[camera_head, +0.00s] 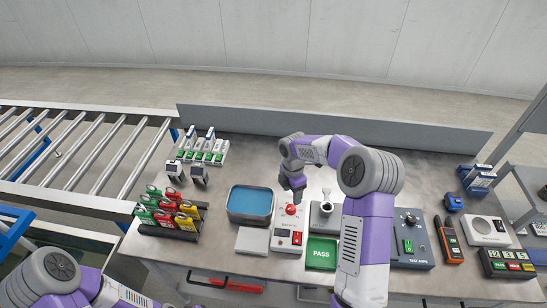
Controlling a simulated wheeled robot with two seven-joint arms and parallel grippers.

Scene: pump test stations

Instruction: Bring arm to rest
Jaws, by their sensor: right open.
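My right arm reaches in from the lower right and bends over the middle of the steel bench (400,168). My right gripper (299,190) points down just above and behind the red knob (291,210) on the white-and-red box (287,236). It is open, and nothing shows between its fingers. I cannot tell whether it touches the knob. My left arm shows only in part at the lower left corner, and its gripper is outside the view.
A blue-lined tray (249,203), a green PASS pad (321,252), a grey lever fixture (325,212) and a dark test box (409,240) stand close by. A rack of coloured pieces (170,211) is at left. A radio (449,240) is at right.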

